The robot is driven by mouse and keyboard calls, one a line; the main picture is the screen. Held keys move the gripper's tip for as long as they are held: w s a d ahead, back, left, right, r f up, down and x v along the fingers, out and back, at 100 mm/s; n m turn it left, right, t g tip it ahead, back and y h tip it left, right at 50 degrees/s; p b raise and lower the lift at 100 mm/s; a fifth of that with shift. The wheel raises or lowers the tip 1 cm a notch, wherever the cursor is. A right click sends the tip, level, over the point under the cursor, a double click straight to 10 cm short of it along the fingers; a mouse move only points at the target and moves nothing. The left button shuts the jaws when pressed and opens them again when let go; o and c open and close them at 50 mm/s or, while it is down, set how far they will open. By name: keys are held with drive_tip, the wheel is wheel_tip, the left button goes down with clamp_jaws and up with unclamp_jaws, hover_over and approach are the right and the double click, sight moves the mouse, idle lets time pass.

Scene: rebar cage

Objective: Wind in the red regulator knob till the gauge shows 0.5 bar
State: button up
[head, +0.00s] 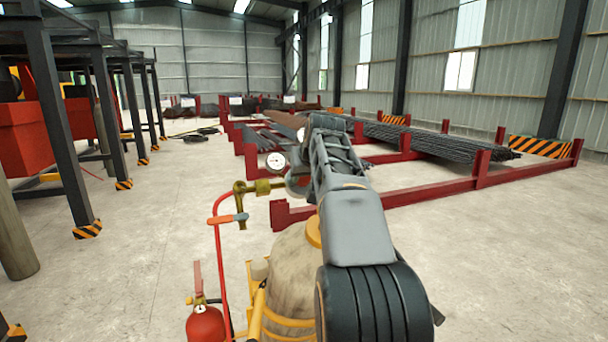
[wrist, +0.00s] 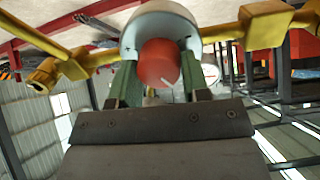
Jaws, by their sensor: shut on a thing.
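The red regulator knob (wrist: 158,62) sits at the front of the grey, dome-shaped regulator body (wrist: 160,22) in the wrist view. My gripper (wrist: 160,76) has one green finger on each side of the knob and is shut on it. The pressure gauge (head: 276,161) has a white round face and stands left of my arm in the head view; its needle is too small to read. In the head view my arm hides the knob and my fingertips.
The regulator is on brass fittings (head: 257,187) above a beige gas cylinder (head: 290,270) with yellow frame parts. A red hose (head: 221,258) and a fire extinguisher (head: 206,324) are at its left. Red racks with rebar (head: 437,141) stand beyond.

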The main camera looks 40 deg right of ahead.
drive_tip(key=shift+m, duration=0.5)
drive_tip(key=o, duration=0.9)
drive_tip(key=p+v, duration=0.1)
drive_tip(key=v, duration=1.2)
drive_tip(key=shift+s+r, duration=0.2)
drive_tip(key=shift+r, duration=0.15)
